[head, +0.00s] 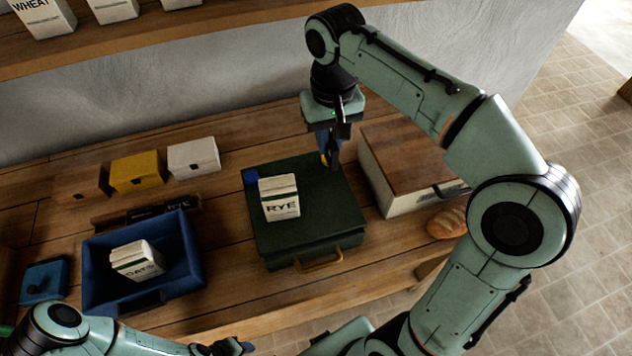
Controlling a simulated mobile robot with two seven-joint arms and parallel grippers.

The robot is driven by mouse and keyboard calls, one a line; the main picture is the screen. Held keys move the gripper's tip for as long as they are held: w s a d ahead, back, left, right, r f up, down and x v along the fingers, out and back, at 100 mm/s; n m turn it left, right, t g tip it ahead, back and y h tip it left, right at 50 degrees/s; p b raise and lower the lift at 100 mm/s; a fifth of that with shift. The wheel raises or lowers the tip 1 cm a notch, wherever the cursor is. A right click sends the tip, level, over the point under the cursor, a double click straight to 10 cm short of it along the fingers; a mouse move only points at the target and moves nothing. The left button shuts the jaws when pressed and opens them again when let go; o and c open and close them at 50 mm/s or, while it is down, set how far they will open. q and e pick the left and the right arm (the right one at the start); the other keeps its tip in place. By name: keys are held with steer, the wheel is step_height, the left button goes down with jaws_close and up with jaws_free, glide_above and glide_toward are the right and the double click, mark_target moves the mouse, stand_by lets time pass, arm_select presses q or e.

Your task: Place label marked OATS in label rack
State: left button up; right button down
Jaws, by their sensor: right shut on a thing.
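My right gripper (331,160) points down at the back right corner of a dark green case (340,215). I cannot make out a loose label marked OATS. A white packet marked OATS (137,260) lies in the blue bin (190,245). My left gripper (228,347) is at the bottom edge, its jaws unclear.
A white RYE packet (280,197) and a blue block (250,177) are on the case. Brown (82,186), yellow (137,171) and white (194,156) boxes line the back. A wood-lidded box (400,185) and bread (447,222) are at right. A shelf (200,32) hangs above.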

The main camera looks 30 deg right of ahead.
arm_select(q)
steer(key=shift+s+f+b, duration=0.6)
steer(key=shift+s+f, duration=0.15)
steer(key=shift+f, duration=0.2)
steer(key=shift+s+f+b, duration=0.55)
steer(key=shift+s+f, duration=0.15)
steer(key=shift+f, duration=0.2)
arm_select(e)
steer(key=shift+f, duration=7.85)
steer(key=shift+f, duration=0.15)
arm_select(q)
steer(key=shift+f, duration=0.15)
arm_select(e)
steer(key=c, duration=1)
jaws_free()
steer(key=shift+c, duration=0.2)
